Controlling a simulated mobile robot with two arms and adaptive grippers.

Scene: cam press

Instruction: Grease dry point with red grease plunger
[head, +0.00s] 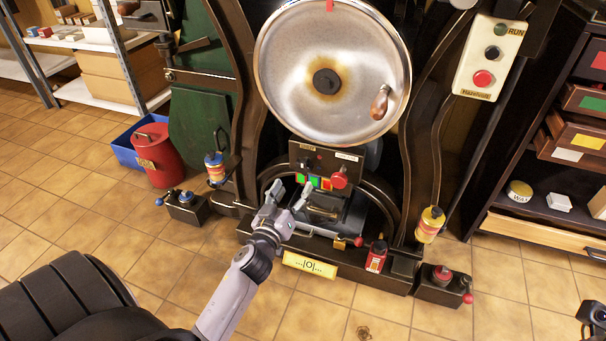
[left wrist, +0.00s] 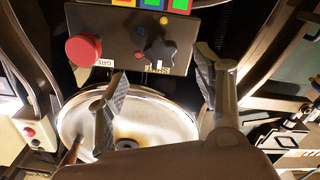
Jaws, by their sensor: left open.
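The red grease plunger (head: 340,180) is a round red knob at the right of the dark control box on the press. It also shows at the upper left of the left wrist view (left wrist: 86,50), beside a partly readable label. My left gripper (head: 291,192) is open and empty, low in front of the box and left of the plunger, apart from it. In the left wrist view, a black star knob (left wrist: 160,53) lies beyond the fingers. A brown stain (head: 325,98) rings the dark hub of the metal disc; I see no dry-point label. A dark piece at the lower right edge may be my right gripper (head: 592,314).
The large metal disc (head: 285,50) with a wooden handle (head: 380,102) stands above the box. Small oilers (head: 214,168) (head: 430,224) sit on both sides. A red can (head: 158,158) is at left, shelves at right. The front floor is mostly clear.

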